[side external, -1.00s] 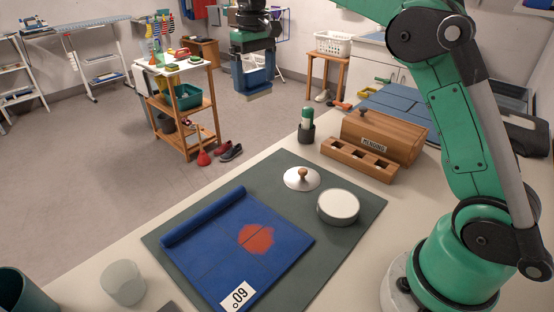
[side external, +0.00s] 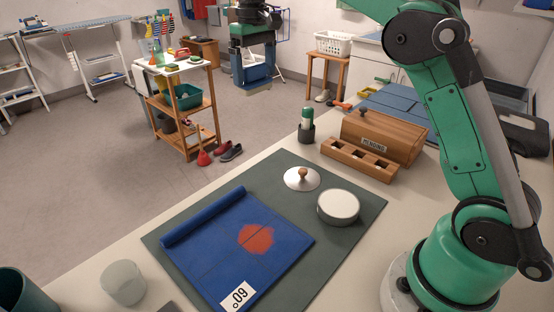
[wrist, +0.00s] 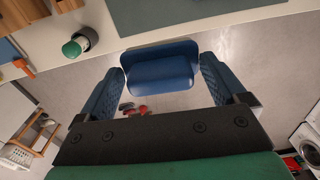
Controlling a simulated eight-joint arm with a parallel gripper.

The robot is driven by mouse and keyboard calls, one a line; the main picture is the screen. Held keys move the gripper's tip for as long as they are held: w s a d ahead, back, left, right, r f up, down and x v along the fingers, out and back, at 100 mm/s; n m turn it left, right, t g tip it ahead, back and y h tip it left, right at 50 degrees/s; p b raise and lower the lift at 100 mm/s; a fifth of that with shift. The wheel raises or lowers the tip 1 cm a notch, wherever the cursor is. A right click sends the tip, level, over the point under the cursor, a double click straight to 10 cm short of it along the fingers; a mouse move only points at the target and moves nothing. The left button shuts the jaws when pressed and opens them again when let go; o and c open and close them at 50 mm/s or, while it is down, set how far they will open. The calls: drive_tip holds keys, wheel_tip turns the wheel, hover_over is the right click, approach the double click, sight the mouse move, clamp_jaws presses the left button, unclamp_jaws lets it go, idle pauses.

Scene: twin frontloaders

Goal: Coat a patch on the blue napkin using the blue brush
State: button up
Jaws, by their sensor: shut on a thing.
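The blue napkin (side external: 208,258) lies on a dark mat (side external: 352,232), its left end rolled up. A red-orange patch (side external: 255,238) and a white number tag (side external: 237,297) are on it. My gripper (side external: 252,78) is in the air beyond the table's far edge, well away from the napkin. In the wrist view, my gripper (wrist: 163,85) has its two blue ribbed fingers on either side of a blue block (wrist: 160,70), which appears to be the blue brush. Its underside is hidden.
Behind stand a green-topped bottle (side external: 307,118) in a dark holder, a slotted wooden block (side external: 357,160) and a wooden box (side external: 385,135). A translucent cup (side external: 122,283) stands at the front left.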

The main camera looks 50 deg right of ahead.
drive_tip(key=s+f, duration=0.6)
drive_tip(key=s, duration=0.5)
drive_tip(key=s+f, duration=0.5)
drive_tip(key=s, duration=0.5)
drive_tip(key=shift+d+f, duration=0.25)
drive_tip(key=shift+f, duration=1.1)
drive_tip(key=shift+d+f, duration=0.2)
drive_tip(key=shift+f, duration=1.15)
drive_tip(key=shift+f, duration=0.4)
drive_tip(key=c, duration=0.6)
drive_tip(key=shift+r, duration=3.4)
